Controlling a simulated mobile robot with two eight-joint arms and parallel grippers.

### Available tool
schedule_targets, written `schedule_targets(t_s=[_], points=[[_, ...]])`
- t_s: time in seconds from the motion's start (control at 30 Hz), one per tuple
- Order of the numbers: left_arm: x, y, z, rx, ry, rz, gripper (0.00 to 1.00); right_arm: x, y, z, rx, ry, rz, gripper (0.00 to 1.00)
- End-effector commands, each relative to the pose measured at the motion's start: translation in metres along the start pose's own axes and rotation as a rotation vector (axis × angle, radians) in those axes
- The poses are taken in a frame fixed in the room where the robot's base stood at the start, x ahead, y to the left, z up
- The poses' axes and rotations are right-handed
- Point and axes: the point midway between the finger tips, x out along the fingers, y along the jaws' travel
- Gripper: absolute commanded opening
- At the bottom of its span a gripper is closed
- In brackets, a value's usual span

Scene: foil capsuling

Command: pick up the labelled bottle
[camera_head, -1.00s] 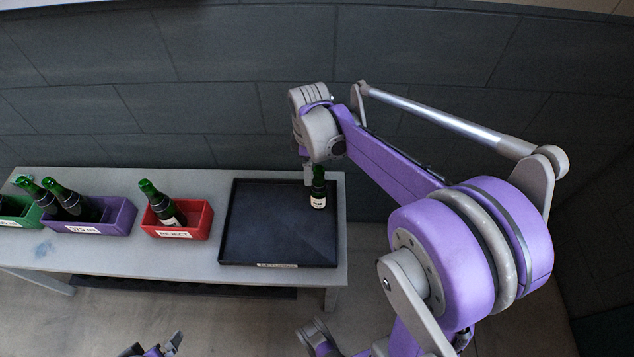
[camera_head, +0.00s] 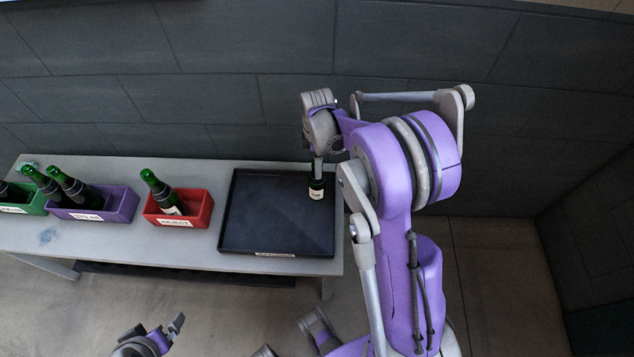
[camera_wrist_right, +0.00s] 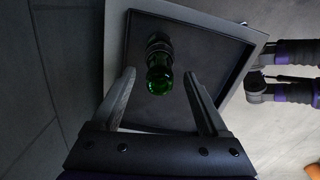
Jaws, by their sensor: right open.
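The labelled bottle (camera_head: 316,189) is dark green with a white label and stands upright near the right edge of the black tray (camera_head: 262,240). Its top is hidden behind my right gripper (camera_head: 318,166) in the head view. In the right wrist view, the bottle (camera_wrist_right: 159,72) shows its green top between the two spread fingers of my right gripper (camera_wrist_right: 162,80), with gaps on both sides. My right gripper is open and empty. My left gripper (camera_head: 168,332) is low at the bottom edge, away from the table; its jaw state is unclear.
A red box (camera_head: 200,213) labelled for rejects holds one bottle. A purple box (camera_head: 122,208) holds bottles, and a green box (camera_head: 36,207) is at the far left. The rest of the tray is empty. A dark wall stands behind the table (camera_head: 120,250).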

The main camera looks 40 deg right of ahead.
Motion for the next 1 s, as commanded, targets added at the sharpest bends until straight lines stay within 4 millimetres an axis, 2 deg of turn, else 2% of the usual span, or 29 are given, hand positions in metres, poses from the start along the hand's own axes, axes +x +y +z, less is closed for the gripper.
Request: schedule_targets(t_s=[0.13,0.4,0.8,0.83,1.0], points=[[0.001,0.000,0.001,0.000,0.000,0.000,1.00,0.016,0.001,0.000,0.000,0.000,0.000,0.77],[0.001,0.000,0.001,0.000,0.000,0.000,1.00,0.017,0.000,0.000,0.000,0.000,0.001,0.76],[0.001,0.000,0.001,0.000,0.000,0.000,1.00,0.017,0.000,0.000,0.000,0.000,0.001,0.04],[0.001,0.000,0.001,0.000,0.000,0.000,1.00,0.017,0.000,0.000,0.000,0.000,0.001,0.00],[0.001,0.000,0.001,0.000,0.000,0.000,1.00,0.017,0.000,0.000,0.000,0.000,0.001,0.00]])
